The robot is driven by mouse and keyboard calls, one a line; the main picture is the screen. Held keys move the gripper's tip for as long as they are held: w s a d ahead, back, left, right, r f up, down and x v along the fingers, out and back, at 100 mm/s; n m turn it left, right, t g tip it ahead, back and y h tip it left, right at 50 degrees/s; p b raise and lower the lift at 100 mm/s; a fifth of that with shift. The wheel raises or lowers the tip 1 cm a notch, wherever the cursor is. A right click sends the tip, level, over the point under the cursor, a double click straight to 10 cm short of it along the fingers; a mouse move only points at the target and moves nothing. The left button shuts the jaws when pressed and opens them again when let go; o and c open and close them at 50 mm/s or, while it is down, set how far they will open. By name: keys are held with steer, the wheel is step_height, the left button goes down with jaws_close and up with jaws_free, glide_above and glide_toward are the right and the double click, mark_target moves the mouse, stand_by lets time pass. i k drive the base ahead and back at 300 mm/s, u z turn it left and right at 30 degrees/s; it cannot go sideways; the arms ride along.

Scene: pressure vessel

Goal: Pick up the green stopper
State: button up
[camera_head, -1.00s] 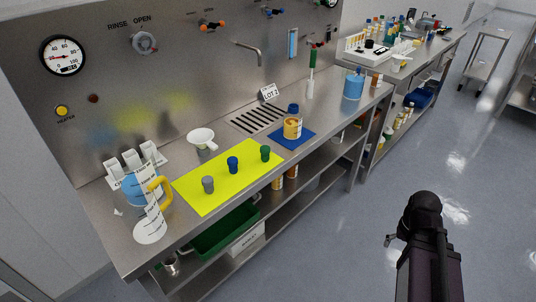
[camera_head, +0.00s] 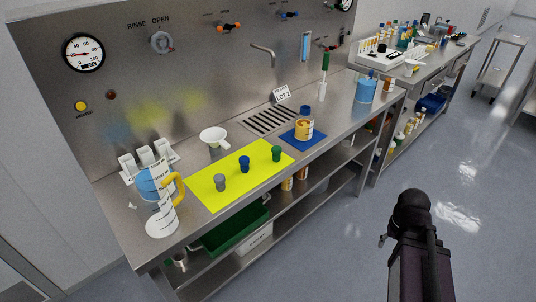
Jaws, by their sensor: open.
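The green stopper (camera_head: 276,153) stands upright on the yellow mat (camera_head: 212,197), near the mat's right end. A blue stopper (camera_head: 244,164) and a grey stopper (camera_head: 220,182) stand in a row to its left on the same mat. My arm shows at the lower right over the floor, well apart from the bench. My gripper's fingers cannot be made out in this view.
A blue mat (camera_head: 287,136) with an amber-filled bottle (camera_head: 303,127) lies right of the yellow mat. A white funnel (camera_head: 212,137) stands behind it. A jug with a yellow handle (camera_head: 178,187) stands at the left. A drain grate (camera_head: 270,121) lies behind.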

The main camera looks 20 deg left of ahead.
mark_target(276, 150)
steer(key=u, duration=1.25)
steer(key=k, duration=0.95)
steer(key=z, duration=0.25)
steer(key=i, duration=1)
steer(key=u, duration=0.05)
